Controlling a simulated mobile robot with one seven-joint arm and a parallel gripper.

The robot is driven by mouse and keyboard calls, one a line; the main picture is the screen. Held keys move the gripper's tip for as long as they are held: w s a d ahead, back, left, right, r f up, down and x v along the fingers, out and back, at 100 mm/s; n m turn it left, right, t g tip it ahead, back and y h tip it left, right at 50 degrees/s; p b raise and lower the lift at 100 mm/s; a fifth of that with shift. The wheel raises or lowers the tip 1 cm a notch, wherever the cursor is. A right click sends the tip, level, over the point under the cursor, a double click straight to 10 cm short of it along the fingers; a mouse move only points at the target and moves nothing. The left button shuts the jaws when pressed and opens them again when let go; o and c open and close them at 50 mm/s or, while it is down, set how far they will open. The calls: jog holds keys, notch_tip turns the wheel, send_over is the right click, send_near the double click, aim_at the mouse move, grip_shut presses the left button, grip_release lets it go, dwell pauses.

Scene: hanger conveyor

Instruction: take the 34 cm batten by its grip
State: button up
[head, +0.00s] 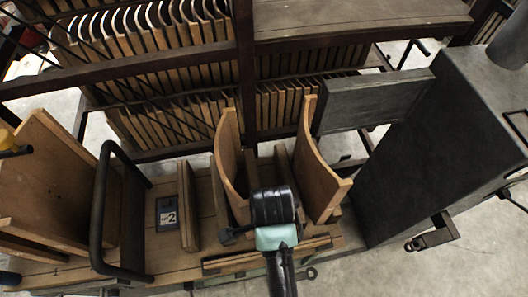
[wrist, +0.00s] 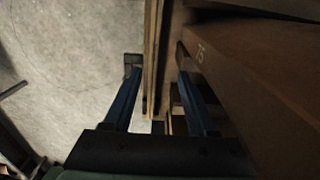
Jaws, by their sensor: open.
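My gripper (wrist: 157,76) is open in the wrist view, its two dark blue fingers apart. Thin, long wooden strips (wrist: 152,50) show edge-on between the fingers, with pale floor beyond the left finger. I cannot tell their depth relative to the fingertips or see contact. In the head view, long wooden strips (head: 266,260) lie along the front edge of the bench, just below my black and mint wrist. I cannot tell which strip is the 34 cm batten, and no grip on it shows clearly. The wrist hides part of this area and the fingertips in the head view.
A brown board (wrist: 250,75) marked with a number stands close right of the right finger. Two curved wooden panels (head: 229,165) (head: 318,165) flank my wrist. A black tubular handle (head: 100,210), a block marked 2 (head: 167,214) and a dark cabinet (head: 430,150) stand around the bench (head: 150,262).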

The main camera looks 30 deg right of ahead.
aim_at(256, 256)
jog(key=f, duration=0.6)
jog(key=shift+s+f, duration=0.1)
jog(key=shift+s, duration=0.15)
jog(key=f, duration=0.4)
jog(key=shift+s+a+f+b, duration=0.1)
jog(key=shift+s+a+b, duration=0.2)
jog(key=shift+a+b, duration=0.1)
jog(key=shift+f, duration=0.45)
jog(key=shift+d, duration=0.1)
grip_shut()
